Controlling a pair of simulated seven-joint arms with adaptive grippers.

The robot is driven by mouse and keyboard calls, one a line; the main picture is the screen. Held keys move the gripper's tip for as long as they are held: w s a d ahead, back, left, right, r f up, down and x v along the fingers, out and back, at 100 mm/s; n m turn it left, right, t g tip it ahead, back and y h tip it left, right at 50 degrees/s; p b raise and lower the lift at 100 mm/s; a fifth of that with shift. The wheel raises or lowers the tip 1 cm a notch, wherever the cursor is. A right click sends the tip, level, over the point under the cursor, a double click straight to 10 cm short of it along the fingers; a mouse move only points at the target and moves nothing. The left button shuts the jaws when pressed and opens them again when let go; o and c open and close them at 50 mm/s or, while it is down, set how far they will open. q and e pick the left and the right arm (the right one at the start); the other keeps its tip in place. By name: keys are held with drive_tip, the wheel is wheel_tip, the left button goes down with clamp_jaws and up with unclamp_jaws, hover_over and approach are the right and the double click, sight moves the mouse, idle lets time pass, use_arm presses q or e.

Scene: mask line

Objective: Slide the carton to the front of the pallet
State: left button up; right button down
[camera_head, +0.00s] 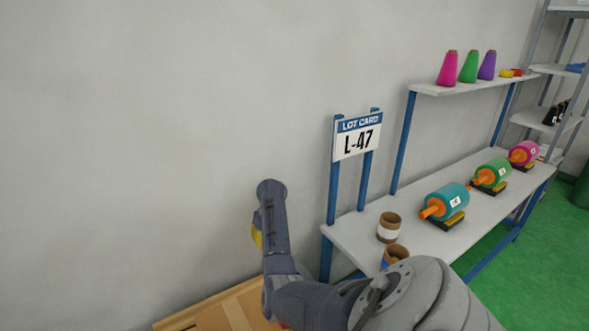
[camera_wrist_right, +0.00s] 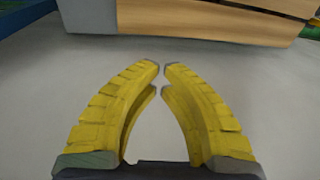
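The brown carton (camera_head: 246,308), with a lighter strip across its top, shows at the bottom edge of the head view; its lower part is cut off. A light wooden slat of the pallet (camera_head: 190,312) shows along its left and far side. My right gripper (camera_wrist_right: 161,69) has yellow fingers whose tips almost meet, with nothing between them. In the head view its yellow part (camera_head: 257,236) is mostly hidden behind my right wrist, above the carton and near the wall. A brown, wood-like body (camera_wrist_right: 215,24) lies beyond the fingertips in the wrist view. My left gripper is out of view.
A blue-legged bench (camera_head: 480,213) stands at the right with several coloured spools and two brown tubes. A lot card sign (camera_head: 358,137) reading L-47 stands at its near left end. A plain grey wall (camera_head: 150,130) fills the left and back.

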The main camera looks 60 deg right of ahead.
drive_tip(key=s+d+r+t, duration=0.2)
drive_tip(key=s+d, duration=0.4)
drive_tip(key=d, duration=0.5)
drive_tip(key=shift+s+d+m, duration=0.3)
drive_tip(key=shift+d, duration=0.1)
